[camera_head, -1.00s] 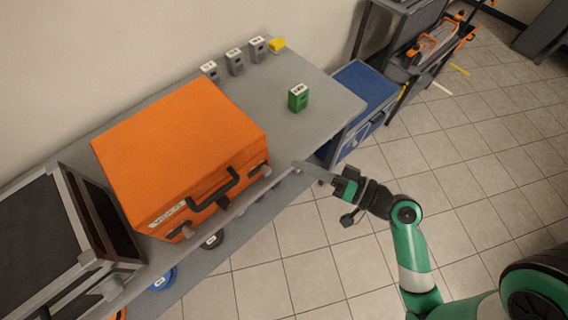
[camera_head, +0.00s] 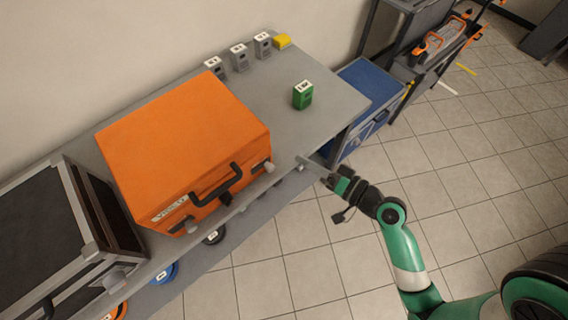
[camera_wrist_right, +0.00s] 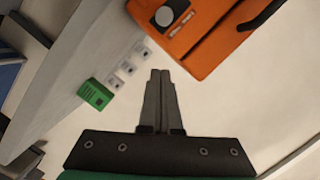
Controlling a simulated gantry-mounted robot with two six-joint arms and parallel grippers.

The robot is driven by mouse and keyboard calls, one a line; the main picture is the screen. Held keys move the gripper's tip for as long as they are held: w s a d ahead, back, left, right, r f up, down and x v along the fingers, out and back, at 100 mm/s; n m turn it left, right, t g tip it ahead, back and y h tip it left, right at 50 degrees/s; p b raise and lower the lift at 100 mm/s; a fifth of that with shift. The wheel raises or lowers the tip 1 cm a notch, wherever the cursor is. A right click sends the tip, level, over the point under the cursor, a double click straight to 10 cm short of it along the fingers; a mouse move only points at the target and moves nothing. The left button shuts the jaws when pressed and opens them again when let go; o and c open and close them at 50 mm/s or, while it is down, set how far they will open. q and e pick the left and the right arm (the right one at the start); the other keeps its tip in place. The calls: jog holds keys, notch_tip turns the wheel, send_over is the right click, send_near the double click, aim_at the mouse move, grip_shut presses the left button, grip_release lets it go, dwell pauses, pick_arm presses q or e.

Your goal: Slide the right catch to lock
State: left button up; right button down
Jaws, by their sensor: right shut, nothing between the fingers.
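The orange case (camera_head: 180,150) stands closed on the grey bench, with a dark handle (camera_head: 215,185) on its front. Its right catch (camera_head: 268,167) is a small grey piece at the front's right end; in the right wrist view a grey round knob on a dark plate (camera_wrist_right: 165,16) appears to be this catch. The left catch (camera_head: 191,227) is near the other end. My right gripper (camera_head: 302,159) is shut and empty, apart from the case, to the right of the right catch. Its closed fingers also show in the right wrist view (camera_wrist_right: 160,73). My left gripper is out of view.
A green box (camera_head: 302,95), several grey boxes (camera_head: 239,57) and a yellow piece (camera_head: 283,41) stand on the bench (camera_head: 335,105). A dark metal-edged case (camera_head: 40,235) stands left of the orange one. A blue-topped cabinet (camera_head: 365,90) is at the right.

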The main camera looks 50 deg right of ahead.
aim_at(269, 166)
jog(key=w+a+f, duration=0.2)
jog(key=w, duration=0.1)
jog(key=w+a+f+b, duration=0.1)
jog(key=shift+w+a+f, duration=0.1)
jog(key=shift+w, duration=0.35)
